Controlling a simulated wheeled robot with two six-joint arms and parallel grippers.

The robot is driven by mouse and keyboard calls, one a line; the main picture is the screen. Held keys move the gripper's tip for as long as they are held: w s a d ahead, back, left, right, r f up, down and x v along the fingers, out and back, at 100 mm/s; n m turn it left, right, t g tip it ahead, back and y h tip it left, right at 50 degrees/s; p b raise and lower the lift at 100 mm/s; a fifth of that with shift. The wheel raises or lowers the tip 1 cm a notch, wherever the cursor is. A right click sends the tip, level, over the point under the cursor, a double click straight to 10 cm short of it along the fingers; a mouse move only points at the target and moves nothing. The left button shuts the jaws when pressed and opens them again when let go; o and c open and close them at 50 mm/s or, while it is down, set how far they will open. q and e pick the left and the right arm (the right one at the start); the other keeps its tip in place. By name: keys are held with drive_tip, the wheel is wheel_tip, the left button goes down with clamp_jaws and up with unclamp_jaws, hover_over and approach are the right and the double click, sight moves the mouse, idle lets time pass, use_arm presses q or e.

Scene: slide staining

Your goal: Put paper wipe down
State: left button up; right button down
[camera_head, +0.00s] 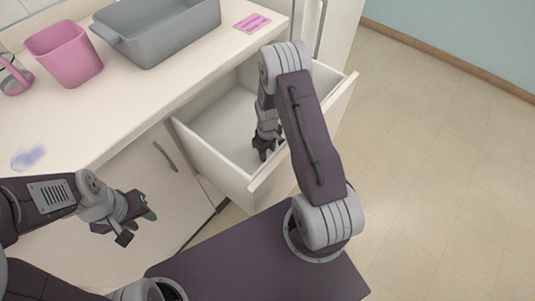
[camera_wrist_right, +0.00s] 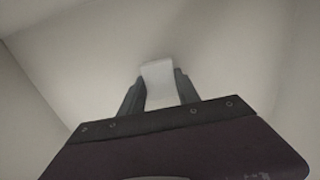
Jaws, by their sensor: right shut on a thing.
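The paper wipe (camera_wrist_right: 158,82) is a small white piece between the two fingers of my right gripper (camera_wrist_right: 160,90) in the right wrist view. That gripper is shut on it. In the head view my right gripper (camera_head: 264,150) reaches down into the open drawer (camera_head: 215,125), and the wipe cannot be made out there. The pale drawer interior surrounds the gripper in the wrist view. My left gripper (camera_head: 132,226) hangs in front of the cabinet, at the lower left. It seems empty with its fingers apart.
On the counter (camera_head: 130,95) stand a pink bin (camera_head: 65,55), a grey tub (camera_head: 160,30) and a pink-handled glass item (camera_head: 12,78). A pink card (camera_head: 252,23) lies near the edge and a bluish smear (camera_head: 28,157) shows at left. The floor (camera_head: 430,160) at right is clear.

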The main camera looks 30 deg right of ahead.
sight(268, 154)
drive_tip(key=shift+f, duration=0.25)
drive_tip(key=shift+f, duration=0.15)
drive_tip(key=c, duration=0.9)
unclamp_jaws()
wheel_tip(268, 154, up, 12)
drive_tip(key=p, duration=0.4)
drive_tip(key=shift+r, duration=0.2)
